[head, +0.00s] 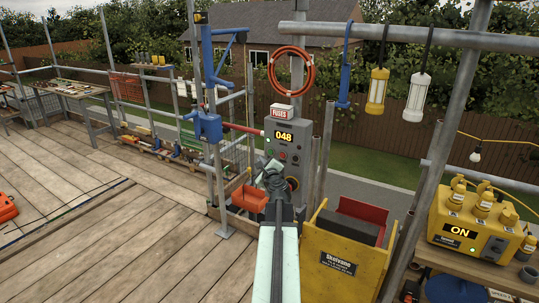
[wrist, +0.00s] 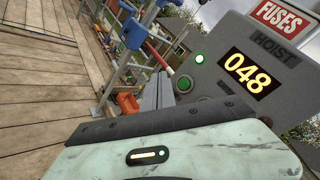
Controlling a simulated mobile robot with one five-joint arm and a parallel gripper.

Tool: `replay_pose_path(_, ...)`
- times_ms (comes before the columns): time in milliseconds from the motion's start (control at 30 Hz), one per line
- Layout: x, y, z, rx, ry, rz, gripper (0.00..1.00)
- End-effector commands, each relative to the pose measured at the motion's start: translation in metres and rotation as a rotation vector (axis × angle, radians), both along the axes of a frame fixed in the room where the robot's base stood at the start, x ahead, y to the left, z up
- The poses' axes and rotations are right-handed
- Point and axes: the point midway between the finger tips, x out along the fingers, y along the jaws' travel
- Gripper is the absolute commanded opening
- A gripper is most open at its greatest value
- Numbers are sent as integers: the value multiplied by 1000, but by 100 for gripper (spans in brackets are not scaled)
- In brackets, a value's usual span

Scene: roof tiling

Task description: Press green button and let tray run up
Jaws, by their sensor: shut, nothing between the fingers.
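The grey hoist control box (head: 287,135) stands ahead, its display (wrist: 247,70) reading 048. In the wrist view a green round button (wrist: 184,84) sits low on the box's left side, partly behind my fingers. A small bright green lamp (wrist: 199,58) glows above it. My gripper (head: 270,168) is shut and empty, its fingertips (wrist: 158,88) close to the green button. I cannot tell whether they touch it. The blue hoist (head: 209,126) stands left of the box. I cannot clearly make out the hoist tray.
An orange bin (head: 250,198) is just left of my arm. A yellow container (head: 338,262) stands right of it. A yellow power unit (head: 468,225) reading ON sits on a bench at right. Lamps (head: 377,91) hang from a scaffold pole. The plank deck (head: 100,205) at left is mostly clear.

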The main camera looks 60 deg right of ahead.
Motion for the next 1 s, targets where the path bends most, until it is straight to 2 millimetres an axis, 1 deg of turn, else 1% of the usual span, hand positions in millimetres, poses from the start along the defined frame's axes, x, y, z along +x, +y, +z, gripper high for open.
replay_pose_path(33, 0, -11, 0, 0, 0, -1, 0)
replay_pose_path(100, 0, -21, 0, 1, -1, -1, 0)
replay_pose_path(200, 1, -32, 0, 1, -1, 0, 0)
replay_pose_path(300, 0, -38, 0, 1, -1, 0, 0)
replay_pose_path(1000, -2, -39, 0, 0, 0, -1, 0)
